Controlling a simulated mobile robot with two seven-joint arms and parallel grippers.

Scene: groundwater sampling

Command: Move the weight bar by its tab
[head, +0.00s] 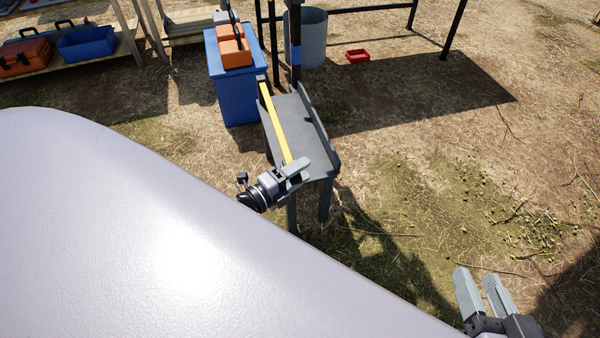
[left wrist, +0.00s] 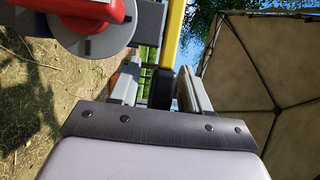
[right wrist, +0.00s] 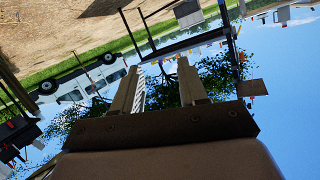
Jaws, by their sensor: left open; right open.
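A long yellow bar (head: 275,122) lies along the left side of a grey bench (head: 291,120); I take it for the weight bar. My left gripper (head: 300,170) is at the bar's near end. In the left wrist view the yellow bar (left wrist: 174,38) runs up from between the open fingers (left wrist: 160,90). A black piece (left wrist: 160,88), perhaps its tab, shows between them; I cannot tell whether the fingers touch it. My right gripper (head: 483,290) is open and empty, away at the lower right. Its fingers (right wrist: 160,88) also show in the right wrist view with nothing between them.
A red round part (left wrist: 90,22) is close to the left gripper's fingers in the left wrist view. A blue box (head: 235,85) with an orange case (head: 235,52) on it stands beside the bench's far end. A grey bin (head: 306,38) and red tray (head: 358,56) are behind. Ground right of the bench is open.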

